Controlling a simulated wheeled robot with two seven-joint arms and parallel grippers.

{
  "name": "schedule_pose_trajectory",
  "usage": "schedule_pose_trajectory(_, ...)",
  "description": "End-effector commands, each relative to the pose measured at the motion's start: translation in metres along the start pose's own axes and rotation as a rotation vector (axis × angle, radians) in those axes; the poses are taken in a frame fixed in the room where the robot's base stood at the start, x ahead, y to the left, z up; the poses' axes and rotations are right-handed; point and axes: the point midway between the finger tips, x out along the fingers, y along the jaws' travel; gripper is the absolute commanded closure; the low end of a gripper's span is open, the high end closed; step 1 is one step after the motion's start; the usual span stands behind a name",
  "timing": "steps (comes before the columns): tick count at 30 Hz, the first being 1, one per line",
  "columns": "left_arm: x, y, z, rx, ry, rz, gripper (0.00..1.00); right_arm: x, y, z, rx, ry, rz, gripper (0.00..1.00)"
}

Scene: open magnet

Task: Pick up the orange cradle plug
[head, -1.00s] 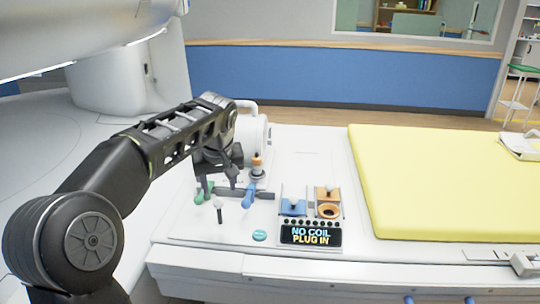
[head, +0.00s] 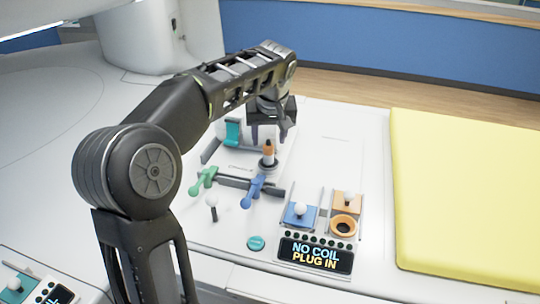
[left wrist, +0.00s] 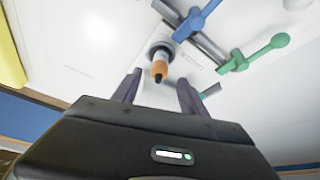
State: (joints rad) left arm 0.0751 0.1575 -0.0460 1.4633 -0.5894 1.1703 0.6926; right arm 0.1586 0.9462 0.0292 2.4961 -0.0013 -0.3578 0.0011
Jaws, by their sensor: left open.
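The orange cradle plug (head: 268,148) stands upright in a grey round seat on the white panel, with a dark tip on top. In the left wrist view the plug (left wrist: 160,68) shows just beyond the fingertips, roughly centred between them. My left gripper (head: 268,138) is open and empty, behind and slightly above the plug. Its two fingers show in the left wrist view (left wrist: 159,82), spread apart. I cannot tell whether either finger touches the plug. My right gripper is not in view.
Green (head: 203,181) and blue (head: 258,188) levers stand in front of the plug. A blue socket slide (head: 300,217), an orange socket slide (head: 345,205) and a "NO COIL PLUG IN" display (head: 315,255) are to the right. The yellow pad (head: 460,200) lies further right.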

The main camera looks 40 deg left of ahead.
Motion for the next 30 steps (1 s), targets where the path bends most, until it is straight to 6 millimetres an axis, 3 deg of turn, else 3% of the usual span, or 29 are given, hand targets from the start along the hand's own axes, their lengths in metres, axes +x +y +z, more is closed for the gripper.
schedule_pose_trajectory(6,0.022,-0.001,0.000,-0.001,-0.001,-0.002,0.49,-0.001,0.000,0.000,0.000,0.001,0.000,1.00)
schedule_pose_trajectory(17,0.026,0.000,0.001,0.000,-0.001,-0.001,0.49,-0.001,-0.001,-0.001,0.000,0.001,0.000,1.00)
schedule_pose_trajectory(30,0.075,0.001,0.004,0.000,-0.002,-0.001,0.49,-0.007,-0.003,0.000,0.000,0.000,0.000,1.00)
